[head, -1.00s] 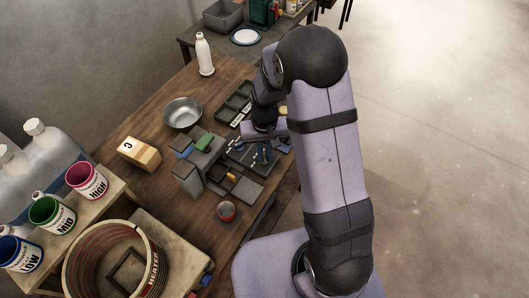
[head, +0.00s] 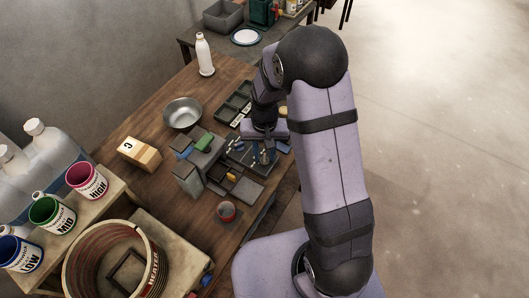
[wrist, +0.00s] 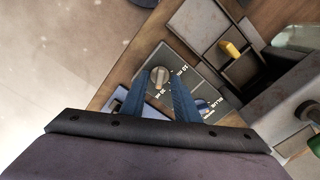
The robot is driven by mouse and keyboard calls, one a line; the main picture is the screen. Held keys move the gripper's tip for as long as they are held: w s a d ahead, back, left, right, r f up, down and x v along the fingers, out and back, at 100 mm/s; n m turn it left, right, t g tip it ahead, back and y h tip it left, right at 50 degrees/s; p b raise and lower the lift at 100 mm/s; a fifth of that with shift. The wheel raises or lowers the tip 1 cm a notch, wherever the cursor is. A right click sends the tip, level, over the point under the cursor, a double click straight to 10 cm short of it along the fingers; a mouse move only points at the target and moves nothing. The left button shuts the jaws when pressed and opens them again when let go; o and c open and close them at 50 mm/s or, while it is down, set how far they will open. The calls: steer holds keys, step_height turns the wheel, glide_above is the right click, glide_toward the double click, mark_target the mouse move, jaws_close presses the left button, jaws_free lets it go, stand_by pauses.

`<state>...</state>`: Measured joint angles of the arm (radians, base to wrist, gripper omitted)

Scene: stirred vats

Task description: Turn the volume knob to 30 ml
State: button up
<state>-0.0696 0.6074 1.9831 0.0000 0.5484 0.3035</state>
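The volume knob (wrist: 160,77) is a round grey dial on a dark panel (wrist: 208,84) with small white ml markings around it, in the wrist view. The markings are too small and tilted to read the setting with certainty. My gripper (wrist: 160,75) has two blue fingers, spread apart, with the knob showing between their tips. I cannot tell whether either finger touches it. In the head view my gripper (head: 264,154) points down over the panel (head: 238,154), and the knob is not clearly seen there.
A tray (wrist: 238,62) with a yellow handle adjoins the panel. Grey blocks with a green handle (head: 203,141) stand left of it. The table edge is close on the right.

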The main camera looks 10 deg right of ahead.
mark_target(264, 156)
steer(key=shift+r+b, duration=0.95)
steer(key=shift+r, duration=2.7)
steer(key=shift+w+n, duration=0.1)
steer(key=shift+n, duration=0.3)
steer(key=shift+n+g, duration=0.4)
steer(key=shift+n, duration=0.3)
steer(key=s+f, duration=0.1)
steer(key=s, duration=0.2)
steer(key=s+f, duration=0.1)
steer(key=shift+s+d+f, duration=0.15)
steer(key=shift+s+f, duration=0.1)
steer(key=shift+f, duration=0.1)
steer(key=s+d+r, duration=0.1)
steer(key=s+r, duration=0.1)
steer(key=s, duration=0.4)
steer(key=s+d+r, duration=0.1)
steer(key=s+r, duration=0.1)
steer(key=s, duration=0.4)
steer(key=shift+s+d+r+t, duration=0.15)
steer(key=shift+d+r+t, duration=0.1)
steer(key=shift+t, duration=0.15)
